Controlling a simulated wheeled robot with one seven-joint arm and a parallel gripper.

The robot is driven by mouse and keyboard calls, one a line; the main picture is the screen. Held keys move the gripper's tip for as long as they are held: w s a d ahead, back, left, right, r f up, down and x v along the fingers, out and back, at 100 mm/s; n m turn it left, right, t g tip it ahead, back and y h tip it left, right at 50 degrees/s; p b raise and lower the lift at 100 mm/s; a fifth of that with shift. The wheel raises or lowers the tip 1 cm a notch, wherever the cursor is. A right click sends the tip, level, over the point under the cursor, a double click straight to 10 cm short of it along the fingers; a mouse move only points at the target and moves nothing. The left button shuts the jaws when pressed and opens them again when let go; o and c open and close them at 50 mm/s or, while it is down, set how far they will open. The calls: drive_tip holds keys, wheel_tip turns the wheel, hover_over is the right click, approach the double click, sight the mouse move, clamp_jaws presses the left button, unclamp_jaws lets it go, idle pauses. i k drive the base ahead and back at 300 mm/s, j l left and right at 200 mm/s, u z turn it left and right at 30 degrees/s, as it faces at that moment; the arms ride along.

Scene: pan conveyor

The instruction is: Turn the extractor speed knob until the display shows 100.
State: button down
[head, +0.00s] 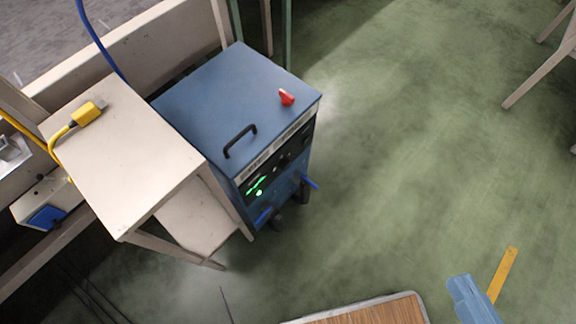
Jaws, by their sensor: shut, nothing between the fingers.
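A blue box-shaped machine (215,95) on wheels, likely the extractor, stands left of the picture's middle. Its dark front panel (277,168) faces lower right and is seen steeply from above. Green lit marks (258,186), probably the display, glow at the panel's left end; I cannot read a number. Small dark round shapes sit further right on the panel, too small to tell which is the speed knob. My gripper is not in view.
A red part (286,97) and black handle (240,141) are on the machine's top. A pale table (130,165) with a yellow plug (88,112) stands close at left. A wood-topped surface (375,313) is at the bottom. Green floor right of the machine is mostly clear.

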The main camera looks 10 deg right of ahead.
sight(283, 164)
drive_tip(key=l+u, duration=0.3)
drive_tip(key=l, duration=0.15)
drive_tip(key=k+l+u, duration=0.3)
drive_tip(key=l+u, duration=0.3)
drive_tip(key=l, duration=0.2)
drive_tip(key=k+l+u, duration=0.3)
drive_tip(key=i+l, duration=0.05)
drive_tip(key=l, duration=0.05)
